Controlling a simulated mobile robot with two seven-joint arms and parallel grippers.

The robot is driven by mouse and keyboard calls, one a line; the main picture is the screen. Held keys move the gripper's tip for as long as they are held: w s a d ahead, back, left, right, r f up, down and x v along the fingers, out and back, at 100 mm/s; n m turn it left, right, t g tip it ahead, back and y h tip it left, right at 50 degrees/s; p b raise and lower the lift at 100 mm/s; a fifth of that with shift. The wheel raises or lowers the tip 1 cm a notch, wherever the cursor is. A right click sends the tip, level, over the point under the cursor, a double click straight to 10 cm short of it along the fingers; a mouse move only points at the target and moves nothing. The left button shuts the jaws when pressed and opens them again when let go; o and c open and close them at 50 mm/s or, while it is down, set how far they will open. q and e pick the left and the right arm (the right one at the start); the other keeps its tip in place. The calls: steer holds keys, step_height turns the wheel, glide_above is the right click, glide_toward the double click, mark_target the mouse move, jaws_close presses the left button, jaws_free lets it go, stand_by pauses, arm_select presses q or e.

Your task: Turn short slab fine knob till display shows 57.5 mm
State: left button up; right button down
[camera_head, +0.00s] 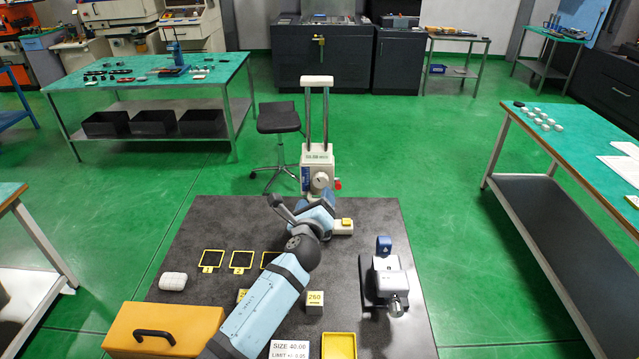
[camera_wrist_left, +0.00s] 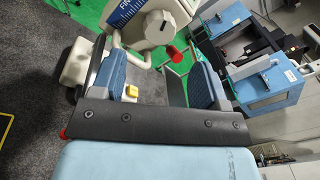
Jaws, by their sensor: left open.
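The white gauge unit (camera_head: 305,182) stands upright at the back of the dark mat, with two posts and a top bar. Its small display (camera_head: 317,157) has green digits too small to read surely. The round fine knob (camera_head: 320,181) is on its front; in the wrist view the knob (camera_wrist_left: 156,22) sits beside a blue label beginning "FI". My left gripper (camera_head: 318,208) is in front of and below the knob, apart from it. In the wrist view its two blue-padded fingers (camera_wrist_left: 158,75) are spread, with nothing held. My right gripper is not seen.
A yellow button box (camera_head: 343,226) lies right of my gripper. A grey-white clamp device (camera_head: 389,282), yellow tray (camera_head: 339,346), size card (camera_head: 290,349) and orange case (camera_head: 165,329) are on the mat.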

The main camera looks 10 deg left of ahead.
mark_target(320, 184)
arm_select(q)
steer(key=w, duration=0.6)
steer(key=shift+w+a, duration=0.3)
steer(key=shift+w, duration=0.1)
steer(key=c, duration=0.9)
